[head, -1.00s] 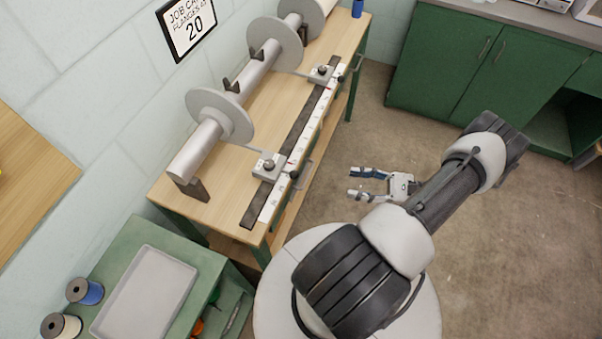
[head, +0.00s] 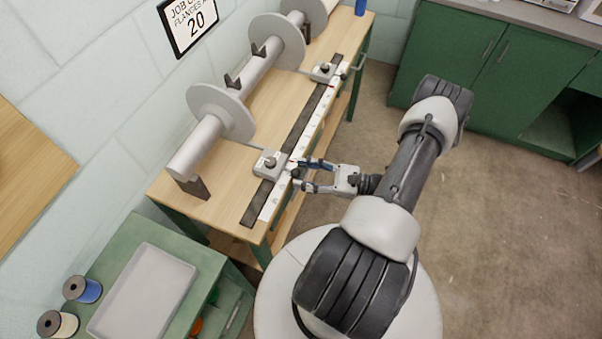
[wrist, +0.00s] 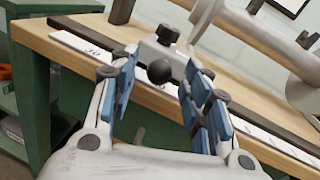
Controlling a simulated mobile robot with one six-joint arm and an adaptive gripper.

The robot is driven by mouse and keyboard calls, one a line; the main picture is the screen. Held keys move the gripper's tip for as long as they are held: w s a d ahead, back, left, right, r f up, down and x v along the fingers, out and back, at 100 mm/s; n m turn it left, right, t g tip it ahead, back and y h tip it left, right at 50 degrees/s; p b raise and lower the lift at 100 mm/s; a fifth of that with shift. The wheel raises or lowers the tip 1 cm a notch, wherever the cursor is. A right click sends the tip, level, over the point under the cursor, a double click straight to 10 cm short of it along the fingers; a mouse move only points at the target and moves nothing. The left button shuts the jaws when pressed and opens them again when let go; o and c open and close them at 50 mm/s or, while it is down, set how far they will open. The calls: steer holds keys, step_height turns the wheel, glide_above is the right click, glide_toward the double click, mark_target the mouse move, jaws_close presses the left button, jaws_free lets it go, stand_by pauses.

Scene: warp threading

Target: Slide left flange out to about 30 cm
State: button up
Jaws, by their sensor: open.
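The left flange (head: 222,113) is a pale disc on the grey horizontal beam (head: 194,148). A thin arm joins it to the left slider block (head: 270,164), which sits on the dark rail (head: 258,203) beside the white scale (head: 270,206). The block also shows in the wrist view (wrist: 155,52), with a dark round knob (wrist: 160,71) on its front. My gripper (head: 302,174) is open at the bench's front edge, close to this block. In the wrist view, its blue-padded fingers (wrist: 158,92) stand on either side of the knob. Contact with the knob cannot be told.
The right flange (head: 277,43) and its slider block (head: 324,71) stand farther along the same beam and rail. A wall card (head: 187,22) reads 20. A green cart with a grey tray (head: 143,292) and spools (head: 82,289) stands at lower left. Open floor lies right of the bench.

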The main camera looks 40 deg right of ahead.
steer(key=shift+w+a, duration=0.4)
steer(key=shift+w, duration=0.15)
steer(key=shift+c, duration=0.5)
jaws_close()
